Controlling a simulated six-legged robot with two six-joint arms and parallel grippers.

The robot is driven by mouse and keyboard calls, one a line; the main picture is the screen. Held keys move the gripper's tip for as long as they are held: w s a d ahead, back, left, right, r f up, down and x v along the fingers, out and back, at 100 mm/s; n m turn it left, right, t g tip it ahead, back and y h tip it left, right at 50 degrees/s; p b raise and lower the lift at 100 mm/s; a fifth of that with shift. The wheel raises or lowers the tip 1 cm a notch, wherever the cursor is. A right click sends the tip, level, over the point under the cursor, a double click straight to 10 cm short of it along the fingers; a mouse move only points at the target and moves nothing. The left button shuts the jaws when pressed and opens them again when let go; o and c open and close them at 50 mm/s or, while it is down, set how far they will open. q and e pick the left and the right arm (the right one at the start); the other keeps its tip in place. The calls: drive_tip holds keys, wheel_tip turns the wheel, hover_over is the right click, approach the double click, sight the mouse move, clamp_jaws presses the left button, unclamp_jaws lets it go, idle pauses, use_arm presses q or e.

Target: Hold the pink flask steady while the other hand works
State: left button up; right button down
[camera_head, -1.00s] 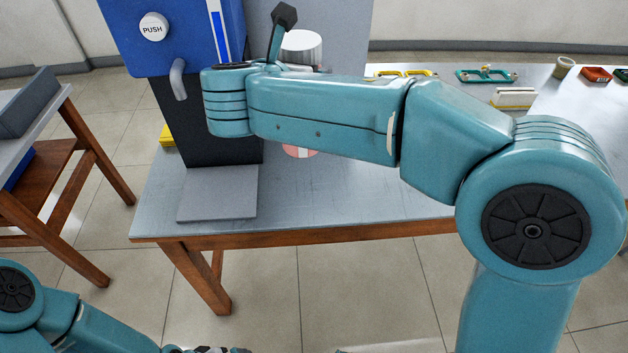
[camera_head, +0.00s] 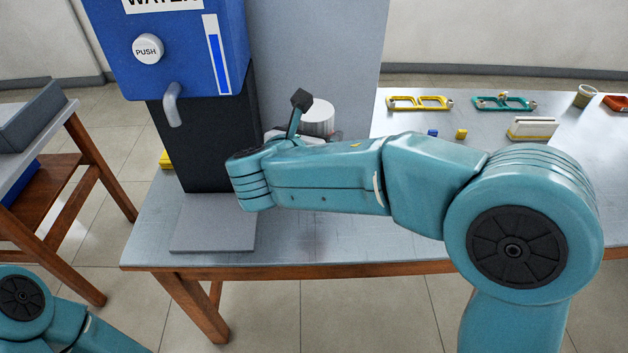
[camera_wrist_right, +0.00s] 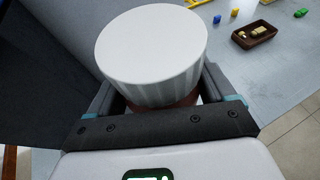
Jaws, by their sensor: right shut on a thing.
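The flask shows mostly as its white ribbed cap (camera_wrist_right: 150,45) in the right wrist view, with a narrow reddish-brown strip of its body below the cap. My right gripper (camera_wrist_right: 160,98) is shut around the body just under the cap, one finger on each side. In the head view the cap (camera_head: 318,118) stands up behind my right forearm, which hides the flask's body and base. I cannot tell whether the base touches the table. My left arm shows only at the lower left corner, its gripper out of view.
A blue water dispenser (camera_head: 180,50) with a PUSH button and grey spout (camera_head: 172,104) stands to the left. The front middle is bare.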

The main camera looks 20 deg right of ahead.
wheel_tip(320, 180, down, 10)
drive_tip(key=shift+w+b, duration=0.1)
drive_tip(key=shift+b, duration=0.5)
drive_tip(key=shift+r, duration=0.1)
drive_tip(key=shift+f, duration=0.25)
unclamp_jaws()
drive_tip(key=shift+r, duration=0.15)
drive_tip(key=shift+a+r, duration=0.1)
drive_tip(key=shift+r, duration=0.05)
drive_tip(key=v, duration=1.2)
